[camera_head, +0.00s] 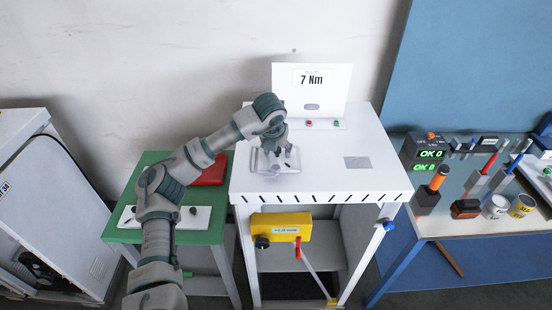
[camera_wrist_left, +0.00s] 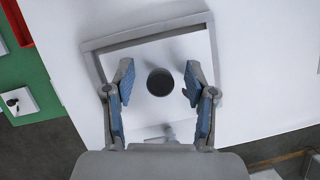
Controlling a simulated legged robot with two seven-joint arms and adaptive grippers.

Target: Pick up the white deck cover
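A white square plate with a dark round knob, which looks like the white deck cover (camera_wrist_left: 180,110), lies in a grey frame (camera_wrist_left: 97,66) on the white table in the left wrist view. In the head view the grey frame (camera_head: 256,163) shows under my left gripper (camera_head: 278,153), which partly hides the plate. In the left wrist view my left gripper (camera_wrist_left: 158,80) is open, with its blue-padded fingers on either side of the dark knob (camera_wrist_left: 160,82) and gaps between. How high the fingertips are above the plate I cannot tell. My right gripper is not in view.
The white table (camera_head: 330,180) bears an upright "7 Nm" panel (camera_head: 311,88) at the back. A green table (camera_head: 150,165) at left holds a red tray (camera_head: 210,175) and a white plate with dark knobs (camera_head: 198,222). Tools stand on the right bench (camera_head: 480,226). The white table's right side is mostly free.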

